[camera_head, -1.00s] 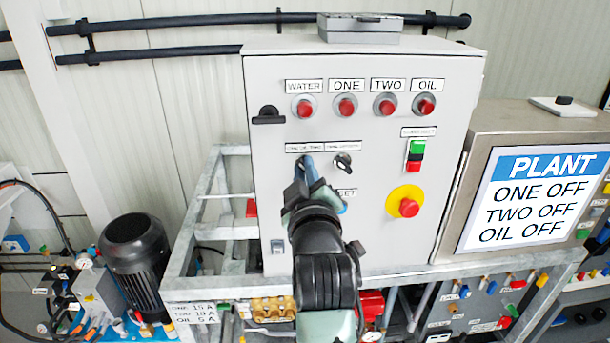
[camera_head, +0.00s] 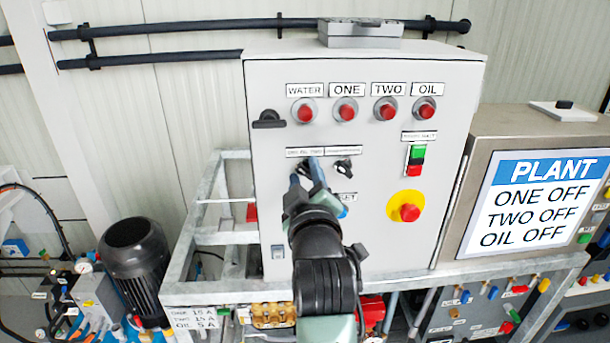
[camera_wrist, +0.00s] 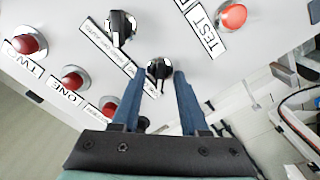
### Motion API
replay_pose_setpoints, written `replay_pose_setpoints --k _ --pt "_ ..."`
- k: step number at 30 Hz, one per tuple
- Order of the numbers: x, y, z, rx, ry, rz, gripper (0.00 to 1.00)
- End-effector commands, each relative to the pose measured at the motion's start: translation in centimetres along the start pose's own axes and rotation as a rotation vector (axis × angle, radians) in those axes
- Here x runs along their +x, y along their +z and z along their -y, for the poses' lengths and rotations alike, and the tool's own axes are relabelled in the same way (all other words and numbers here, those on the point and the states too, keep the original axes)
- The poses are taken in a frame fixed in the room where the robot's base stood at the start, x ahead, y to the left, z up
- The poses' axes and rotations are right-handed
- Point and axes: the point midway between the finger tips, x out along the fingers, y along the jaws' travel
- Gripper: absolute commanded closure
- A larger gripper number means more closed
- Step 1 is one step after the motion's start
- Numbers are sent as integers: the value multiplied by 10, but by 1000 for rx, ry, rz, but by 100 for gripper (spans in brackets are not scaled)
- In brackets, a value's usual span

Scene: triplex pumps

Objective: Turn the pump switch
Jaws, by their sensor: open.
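The grey control panel (camera_head: 370,235) carries two black rotary switches in a row under label strips. In the wrist view the nearer switch (camera_wrist: 159,68) lies between the fingertips of my gripper (camera_wrist: 159,78). Its two blue fingers are apart, one on each side of the knob; I cannot tell whether they touch it. In the head view my gripper (camera_head: 305,172) is at the left switch and mostly hides it. The right switch (camera_head: 344,166) is free; it also shows in the wrist view (camera_wrist: 121,27).
Four red lamps sit above the switches, among them WATER (camera_head: 305,110). A green and red button pair (camera_head: 415,160) and a yellow-backed red button (camera_head: 409,212) are to the right. A display (camera_head: 535,200) reads ONE OFF, TWO OFF, OIL OFF. A black motor (camera_head: 137,262) stands left.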

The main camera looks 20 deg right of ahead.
Motion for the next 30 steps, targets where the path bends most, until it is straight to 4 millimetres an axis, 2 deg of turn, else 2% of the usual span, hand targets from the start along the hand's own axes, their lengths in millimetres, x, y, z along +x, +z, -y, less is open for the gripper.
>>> replay_pose_setpoints --k 5,10,24,30 --pt "-2 0 0 0 0 0 56" --pt "-16 2 2 0 1 0 56" --pt "-100 2 2 0 2 0 56" --pt "-122 1 1 0 1 0 56"
